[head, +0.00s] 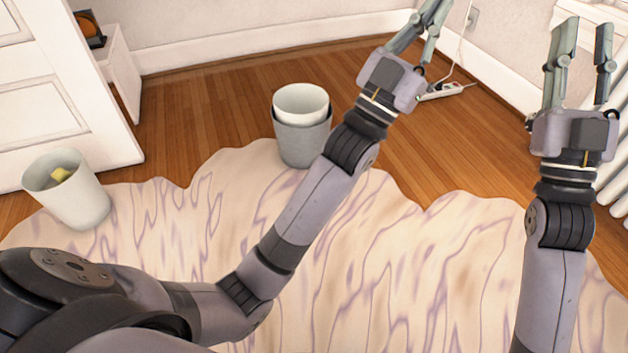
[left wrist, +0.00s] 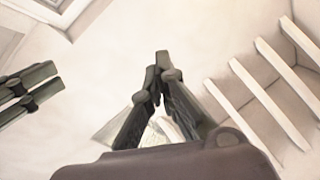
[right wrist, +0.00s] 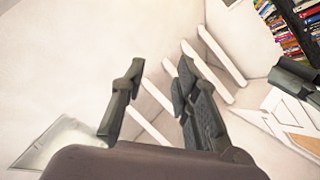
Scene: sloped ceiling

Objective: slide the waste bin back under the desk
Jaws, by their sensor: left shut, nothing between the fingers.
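A pale waste bin (head: 85,207) with something yellow inside stands at the left, on the edge of the rug. A second bin, grey (head: 303,148), stands at the rug's far edge with a white bin (head: 300,93) nested in its top. I cannot tell which bin the task means, and I cannot make out a desk. My left gripper (head: 432,18) is shut and empty, raised up and to the right of the nested bins; it also shows in the left wrist view (left wrist: 158,68). My right gripper (head: 584,45) is open and empty at the far right, away from the bins.
A wavy-edged cream rug (head: 400,270) covers the near floor; bare wood floor (head: 210,115) lies beyond. A white panelled door (head: 50,90) stands at the left, with a small white stand (head: 122,75) behind it. A power strip (head: 445,90) and cable lie near the back wall.

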